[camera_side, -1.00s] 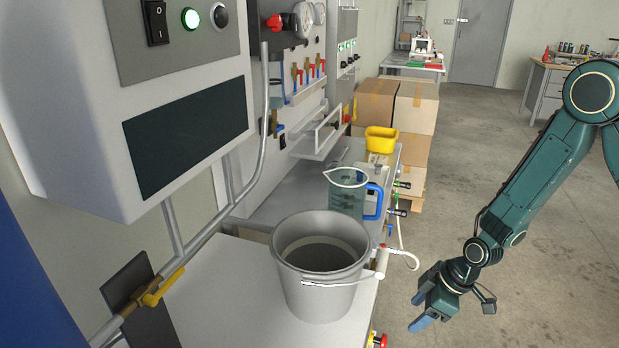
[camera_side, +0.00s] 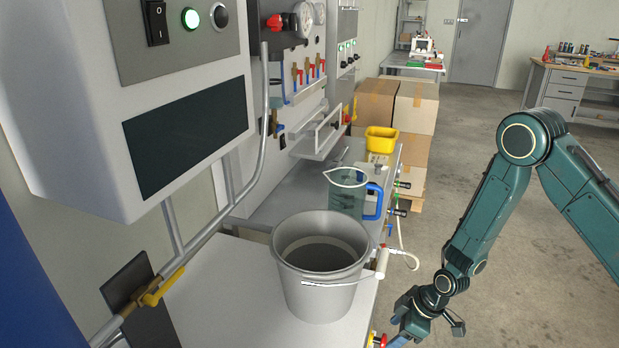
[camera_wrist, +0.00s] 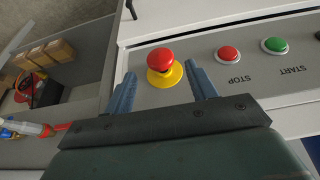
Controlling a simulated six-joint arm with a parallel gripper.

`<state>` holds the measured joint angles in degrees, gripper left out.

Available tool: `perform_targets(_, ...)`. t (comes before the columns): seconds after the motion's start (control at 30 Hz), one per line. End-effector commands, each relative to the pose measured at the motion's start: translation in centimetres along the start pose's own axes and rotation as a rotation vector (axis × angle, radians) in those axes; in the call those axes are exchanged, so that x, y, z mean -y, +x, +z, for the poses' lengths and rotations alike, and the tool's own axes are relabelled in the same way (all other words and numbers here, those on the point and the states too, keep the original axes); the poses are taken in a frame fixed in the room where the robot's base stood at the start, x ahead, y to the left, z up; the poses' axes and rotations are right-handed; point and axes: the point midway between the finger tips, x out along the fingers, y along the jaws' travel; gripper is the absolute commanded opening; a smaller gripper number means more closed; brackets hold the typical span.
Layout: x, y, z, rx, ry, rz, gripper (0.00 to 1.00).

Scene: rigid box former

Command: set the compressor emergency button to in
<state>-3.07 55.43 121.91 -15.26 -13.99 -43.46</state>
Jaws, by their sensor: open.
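The emergency button is a red mushroom head (camera_wrist: 160,60) on a yellow collar (camera_wrist: 165,77), set in a grey panel (camera_wrist: 198,50) in the wrist view. My gripper (camera_wrist: 160,78) is open, with its two blue fingers on either side of the button in that view. I cannot tell whether the fingertips touch the panel. In the side view my gripper (camera_side: 400,335) is low, right of the white cabinet's front edge. A small part of a red and yellow button (camera_side: 377,340) shows beside it at the bottom edge.
A red STOP button (camera_wrist: 228,54) and a green START button (camera_wrist: 275,45) share the panel. A grey bucket (camera_side: 320,285) stands on the cabinet top (camera_side: 215,300). A blue-handled jug (camera_side: 347,195) stands behind it.

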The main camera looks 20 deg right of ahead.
Motion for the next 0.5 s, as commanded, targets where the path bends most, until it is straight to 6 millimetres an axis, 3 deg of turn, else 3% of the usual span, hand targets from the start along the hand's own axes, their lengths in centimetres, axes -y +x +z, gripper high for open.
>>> perform_targets(0.2, 0.1, 2.5, 0.0, 0.001, 0.0, -0.001, 0.56)
perform_targets(0.5, 0.0, 4.2, 0.0, 0.0, 0.0, 0.0, 0.56)
